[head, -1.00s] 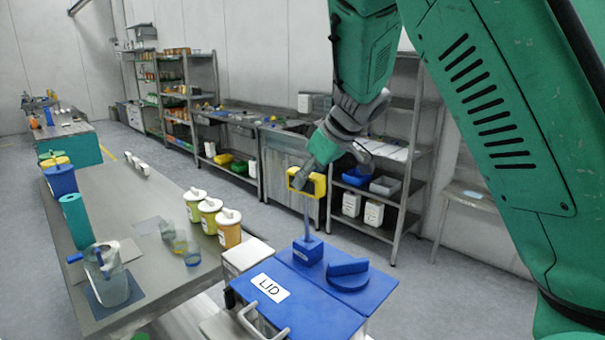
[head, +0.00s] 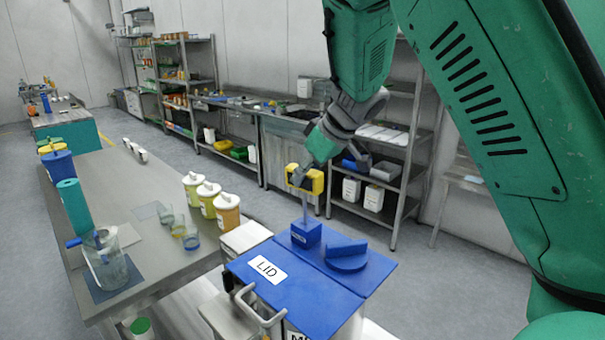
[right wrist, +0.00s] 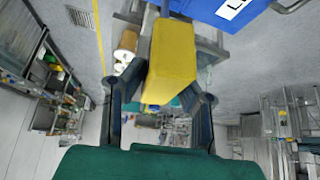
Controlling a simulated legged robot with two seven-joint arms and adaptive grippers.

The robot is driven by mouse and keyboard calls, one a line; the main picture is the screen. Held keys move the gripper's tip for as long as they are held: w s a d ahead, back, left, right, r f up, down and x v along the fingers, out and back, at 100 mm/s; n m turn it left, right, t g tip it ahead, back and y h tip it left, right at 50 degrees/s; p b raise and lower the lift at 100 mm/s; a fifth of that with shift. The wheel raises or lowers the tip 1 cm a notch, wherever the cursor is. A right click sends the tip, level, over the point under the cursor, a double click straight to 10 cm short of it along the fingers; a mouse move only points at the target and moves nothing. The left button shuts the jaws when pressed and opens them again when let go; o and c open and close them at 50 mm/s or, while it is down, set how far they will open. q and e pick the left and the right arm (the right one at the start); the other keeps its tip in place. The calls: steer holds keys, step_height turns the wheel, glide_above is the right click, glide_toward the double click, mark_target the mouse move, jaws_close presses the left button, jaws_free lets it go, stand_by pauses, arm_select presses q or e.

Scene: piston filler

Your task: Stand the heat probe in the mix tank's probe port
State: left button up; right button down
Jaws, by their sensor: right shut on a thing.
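The heat probe has a yellow head (head: 305,180) and a thin blue-grey stem (head: 305,208) pointing down, about upright. My right gripper (head: 300,176) is shut on the yellow head, which also shows between the fingers in the right wrist view (right wrist: 172,62). The mix tank has a blue top marked LID (head: 305,276). A small blue block, the probe port (head: 306,234), stands on its back part. The stem's lower end meets the block's top; its tip is hidden, and I cannot tell how deep it sits. My left gripper is not in view.
A blue round knob (head: 346,256) stands on the lid just right of the port. A metal handle (head: 262,312) is at the lid's front. The table (head: 125,185) on the left bears yellow and orange jars (head: 212,198), glasses and a clear jug (head: 106,262).

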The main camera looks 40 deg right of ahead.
mark_target(304, 192)
steer(key=shift+d+f, duration=0.1)
steer(key=shift+f, duration=0.1)
steer(key=shift+a+f+b, duration=0.2)
steer(key=shift+f+b, duration=0.05)
steer(key=shift+f, duration=0.25)
steer(key=shift+a+f+b, duration=0.15)
steer(key=shift+f+b, duration=0.1)
steer(key=shift+f, duration=0.25)
steer(key=shift+s+d+f+b, duration=0.15)
steer(key=shift+f+b, duration=0.15)
steer(key=shift+f, duration=0.6)
steer(key=shift+f+b, duration=0.35)
steer(key=shift+f, duration=0.45)
steer(key=shift+f+b, duration=0.55)
steer(key=shift+f, duration=1)
